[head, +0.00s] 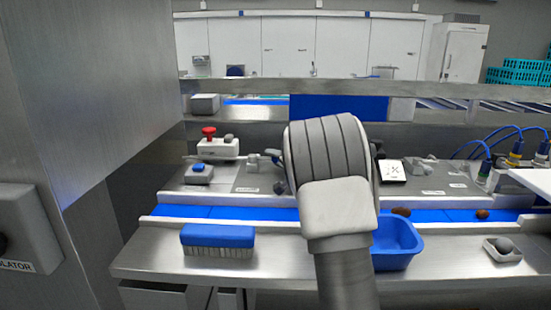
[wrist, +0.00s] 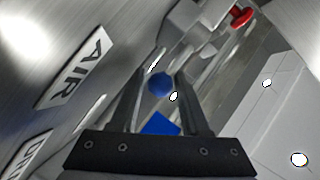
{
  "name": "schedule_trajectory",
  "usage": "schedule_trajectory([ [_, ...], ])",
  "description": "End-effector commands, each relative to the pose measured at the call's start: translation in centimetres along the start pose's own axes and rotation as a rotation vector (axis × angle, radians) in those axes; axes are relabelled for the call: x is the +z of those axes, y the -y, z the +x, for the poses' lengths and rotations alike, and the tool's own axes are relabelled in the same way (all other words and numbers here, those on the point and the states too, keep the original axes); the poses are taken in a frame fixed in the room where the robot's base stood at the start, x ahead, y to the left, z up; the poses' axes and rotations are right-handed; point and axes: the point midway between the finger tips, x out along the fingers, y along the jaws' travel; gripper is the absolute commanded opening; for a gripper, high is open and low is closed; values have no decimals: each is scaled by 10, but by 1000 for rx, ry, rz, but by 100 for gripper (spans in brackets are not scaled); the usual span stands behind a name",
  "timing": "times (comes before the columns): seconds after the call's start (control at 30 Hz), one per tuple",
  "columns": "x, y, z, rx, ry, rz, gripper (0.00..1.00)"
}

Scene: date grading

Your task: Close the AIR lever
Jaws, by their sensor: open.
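The AIR label plate (wrist: 75,72) lies at the left in the wrist view, on a metal surface. I cannot clearly make out the AIR lever itself in that view. My gripper (wrist: 161,76) is open. A blue rounded knob (wrist: 160,85) shows in the gap between the fingers, and I cannot tell how far beyond them it is. In the head view my arm hides the gripper and part of the panel. Small grey fittings (head: 256,163) stand on the panel left of my arm, and I cannot tell which is the AIR lever.
A red-knobbed box (head: 216,146) and a blue-button box (head: 199,174) stand at the panel's left. A blue brush (head: 218,240), a blue tub (head: 396,244) and a small grey tray (head: 502,250) sit along the front. Brown dates (head: 482,214) lie on the blue belt (head: 445,215).

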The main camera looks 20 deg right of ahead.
Motion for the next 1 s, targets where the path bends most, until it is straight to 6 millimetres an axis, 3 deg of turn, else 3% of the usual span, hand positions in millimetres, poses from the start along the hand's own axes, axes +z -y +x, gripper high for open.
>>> schedule_trajectory([
  [0.13, 0, 0, 0, 0, 0, 0, 46],
  [0.4, 0, 0, 0, 0, 0, 0, 0],
  [1.0, 0, 0, -1, 0, 0, 0, 0],
])
